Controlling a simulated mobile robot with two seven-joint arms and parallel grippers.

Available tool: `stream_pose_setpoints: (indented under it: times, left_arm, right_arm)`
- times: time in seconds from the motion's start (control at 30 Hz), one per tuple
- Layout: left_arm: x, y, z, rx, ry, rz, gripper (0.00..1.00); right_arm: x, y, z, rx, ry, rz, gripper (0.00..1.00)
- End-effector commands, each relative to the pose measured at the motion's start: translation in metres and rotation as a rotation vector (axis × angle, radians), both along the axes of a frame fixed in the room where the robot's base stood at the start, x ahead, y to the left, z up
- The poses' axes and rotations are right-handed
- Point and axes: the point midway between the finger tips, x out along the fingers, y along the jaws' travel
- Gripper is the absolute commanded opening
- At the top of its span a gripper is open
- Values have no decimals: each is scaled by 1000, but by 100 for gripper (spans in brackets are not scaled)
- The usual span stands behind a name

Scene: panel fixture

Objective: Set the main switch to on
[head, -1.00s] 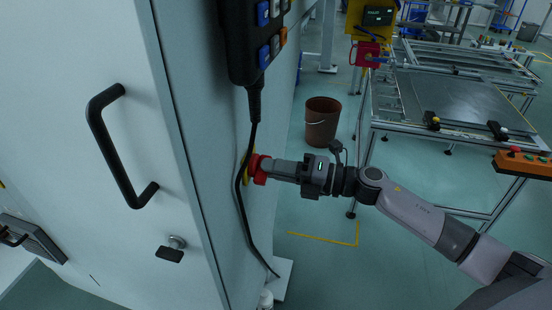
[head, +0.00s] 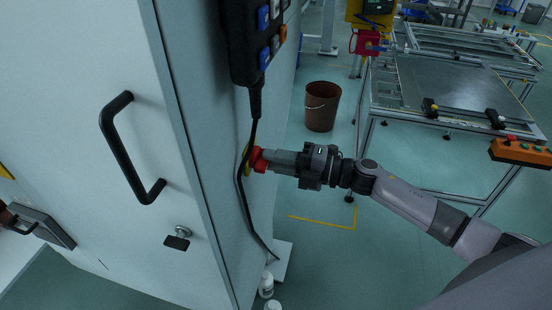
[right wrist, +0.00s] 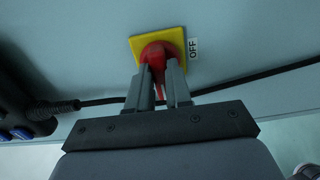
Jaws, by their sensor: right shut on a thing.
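The main switch is a red rotary knob (head: 258,160) on a yellow plate, mounted on the side face of the pale cabinet. In the right wrist view the red knob (right wrist: 155,54) sits on the square yellow plate (right wrist: 176,37), with a white label (right wrist: 193,49) reading OFF beside it. My right gripper (head: 271,160) is shut on the red knob, and its two fingers (right wrist: 160,85) sit on either side of the knob in the right wrist view. The fingers hide part of the knob. My left gripper is not in view.
A black pendant (head: 256,40) with blue buttons hangs above the switch, and its black cable (head: 246,205) runs down close by the knob. The cabinet door has a black handle (head: 128,150). A brown bucket (head: 322,106) and a framed work table (head: 450,92) stand beyond my right arm.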

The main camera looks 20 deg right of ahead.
Motion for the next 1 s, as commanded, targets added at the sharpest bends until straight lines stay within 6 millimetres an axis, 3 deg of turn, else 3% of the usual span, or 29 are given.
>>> stream_pose_setpoints:
  times: [0.2,0.23,0.3,0.67,1.0]
  left_arm:
    - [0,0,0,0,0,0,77]
    - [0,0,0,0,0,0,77]
    - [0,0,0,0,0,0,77]
    - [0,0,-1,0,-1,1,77]
    - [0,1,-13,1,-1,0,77]
  right_arm:
    - [0,0,-1,4,7,-1,0]
    - [0,0,-1,4,7,-1,22]
    - [0,0,-1,4,6,-1,45]
    - [-2,-4,-1,1,3,-1,45]
    - [-31,-45,-3,-1,6,-1,45]
